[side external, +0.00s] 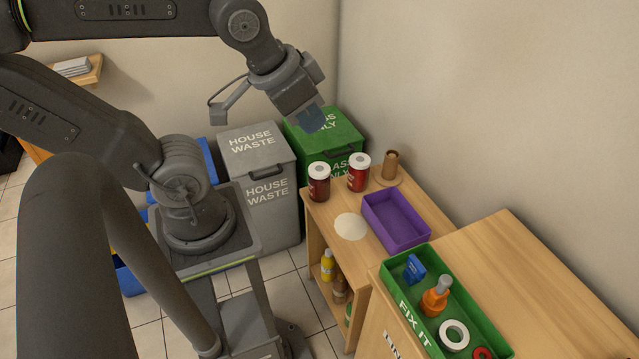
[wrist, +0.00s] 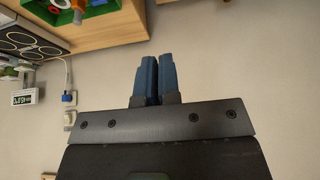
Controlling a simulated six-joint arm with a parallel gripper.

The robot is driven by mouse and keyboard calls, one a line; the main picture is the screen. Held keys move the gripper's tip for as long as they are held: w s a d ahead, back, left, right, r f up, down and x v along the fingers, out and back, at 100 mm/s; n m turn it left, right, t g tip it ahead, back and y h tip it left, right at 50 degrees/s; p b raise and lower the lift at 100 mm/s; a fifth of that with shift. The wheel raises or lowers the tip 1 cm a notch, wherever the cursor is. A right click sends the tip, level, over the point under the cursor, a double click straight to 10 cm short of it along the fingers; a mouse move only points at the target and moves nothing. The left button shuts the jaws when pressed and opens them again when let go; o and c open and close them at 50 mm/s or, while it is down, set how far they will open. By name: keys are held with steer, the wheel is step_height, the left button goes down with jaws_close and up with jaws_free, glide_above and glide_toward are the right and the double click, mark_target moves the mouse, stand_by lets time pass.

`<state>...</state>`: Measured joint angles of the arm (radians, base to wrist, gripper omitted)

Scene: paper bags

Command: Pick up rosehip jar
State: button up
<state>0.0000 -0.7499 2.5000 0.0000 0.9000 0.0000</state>
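Two jars with white lids stand upright on the wooden shelf top in the side external view: a dark red-brown jar (side external: 319,188) at the left and a brighter red jar (side external: 358,176) to its right. Their labels are too small to read, so I cannot tell which is rosehip. My gripper (side external: 312,122) is in the air above and behind the jars in the picture, in front of the green bin, touching neither. In the wrist view my gripper's blue fingers (wrist: 156,78) are together with nothing between them. No jar shows in the wrist view.
A purple tray (side external: 396,222), a round pale mat (side external: 350,227) and a brown paper roll or cup (side external: 390,165) share the shelf top (side external: 325,215). A green FIX IT box (side external: 418,318) of items is nearer. Grey (side external: 262,160) and green (side external: 340,135) bins stand behind.

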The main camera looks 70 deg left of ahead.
steer(key=o, duration=1.8)
steer(key=shift+c, duration=0.2)
steer(key=w+a+f+n+t, duration=0.1)
steer(key=w+a+f+n, duration=0.35)
steer(key=w, duration=0.45)
steer(key=w+a+f+n, duration=0.3)
steer(key=w+f, duration=0.2)
steer(key=w, duration=0.4)
steer(key=n+g+y, duration=0.4)
steer(key=n+g, duration=0.2)
steer(key=n, duration=0.2)
glide_toward(320, 169)
steer(key=x, duration=0.5)
steer(key=shift+s+f, duration=0.25)
steer(key=shift+f, duration=0.15)
steer(key=shift+w+x, duration=0.1)
steer(key=shift+x, duration=1.35)
steer(key=shift+w+x, duration=0.15)
steer(key=shift+x, duration=1.25)
